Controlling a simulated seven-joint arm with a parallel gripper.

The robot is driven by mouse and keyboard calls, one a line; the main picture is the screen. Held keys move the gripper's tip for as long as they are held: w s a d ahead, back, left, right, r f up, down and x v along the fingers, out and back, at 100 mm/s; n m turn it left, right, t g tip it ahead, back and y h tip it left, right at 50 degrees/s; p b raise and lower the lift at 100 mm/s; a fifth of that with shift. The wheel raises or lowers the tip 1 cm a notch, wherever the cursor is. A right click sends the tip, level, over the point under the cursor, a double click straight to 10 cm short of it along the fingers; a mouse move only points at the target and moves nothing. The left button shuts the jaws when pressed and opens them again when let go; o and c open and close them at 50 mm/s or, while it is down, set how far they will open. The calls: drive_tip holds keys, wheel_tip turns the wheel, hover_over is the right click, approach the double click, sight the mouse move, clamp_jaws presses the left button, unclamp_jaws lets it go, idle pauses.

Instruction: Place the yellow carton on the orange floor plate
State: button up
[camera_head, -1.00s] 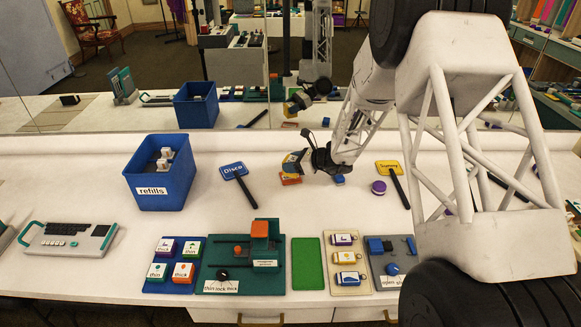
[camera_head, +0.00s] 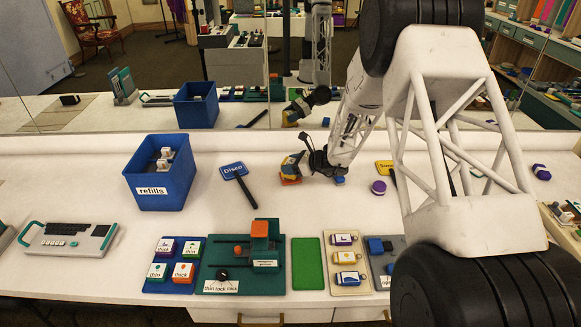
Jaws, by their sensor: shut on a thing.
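My gripper (camera_head: 297,163) is low over the middle back of the white counter, its jaws shut on a small yellow carton (camera_head: 288,171). The carton is partly hidden by the dark jaws. A small orange piece (camera_head: 291,181), which looks like the orange floor plate, shows directly below the carton. The carton appears to be on or just above it; I cannot tell whether they touch.
A blue refills bin (camera_head: 160,190) stands to the left, with a blue Disco paddle (camera_head: 234,170) beside it. A purple round piece (camera_head: 378,187) lies to the right. A green plate (camera_head: 308,264) and several trays line the front. A mirror stands behind.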

drive_tip(key=shift+f, duration=0.4)
drive_tip(key=shift+f, duration=0.1)
drive_tip(key=o, duration=1.1)
drive_tip(key=shift+c, duration=0.2)
drive_tip(key=v, duration=1.2)
drive_tip(key=shift+s, duration=0.1)
